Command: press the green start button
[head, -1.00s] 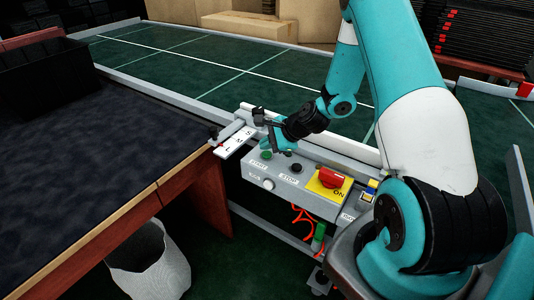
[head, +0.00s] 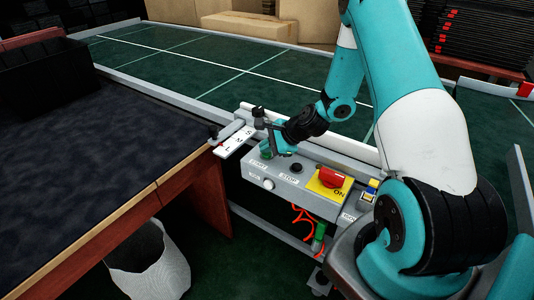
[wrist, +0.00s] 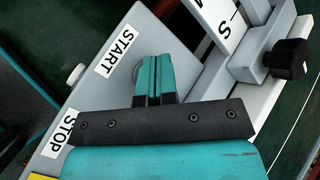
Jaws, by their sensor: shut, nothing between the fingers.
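The grey control box (head: 276,173) stands in front of the conveyor, with a START label (head: 258,166) and a STOP label (head: 289,177). My gripper (head: 266,151) is shut and empty, its teal fingertips pointing down at the box beside the START label. In the wrist view the closed fingers (wrist: 153,75) lie over the spot just right of the START label (wrist: 117,50). The green start button is hidden behind the fingers; only a bit of a round edge shows beside them. I cannot tell whether the fingertips touch it.
The black stop button (head: 296,168) and a red switch on a yellow plate (head: 326,188) sit to the right on the box. An S-M-L plate (head: 235,142) is close on the left. A dark table (head: 100,150) and white bin (head: 155,270) are further left.

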